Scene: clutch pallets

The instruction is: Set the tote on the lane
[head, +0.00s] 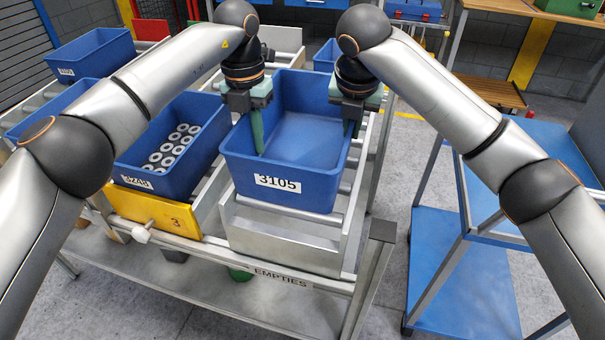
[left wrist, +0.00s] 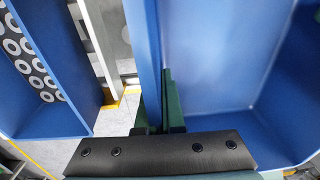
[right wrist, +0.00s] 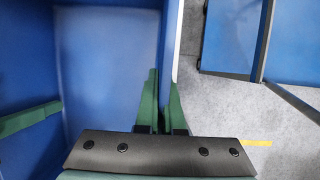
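The blue tote (head: 292,195), labelled 3105 and empty, is upright over the silver roller lane (head: 285,240) marked EMPTIES. I cannot tell whether its base rests on the rollers. My left gripper (head: 256,135) is shut on the tote's left wall, one finger inside and one outside; the wall also shows in the left wrist view (left wrist: 146,45). My right gripper (head: 350,122) is shut on the right wall, which shows in the right wrist view (right wrist: 171,40). The outer fingers are mostly hidden in the head view.
A blue tote (head: 170,185) labelled 3240, holding several grey rings, stands in the neighbouring lane behind a yellow end plate (head: 150,212). A blue shelf cart (head: 455,270) stands to the right, across a floor gap. More blue totes (head: 90,55) are behind.

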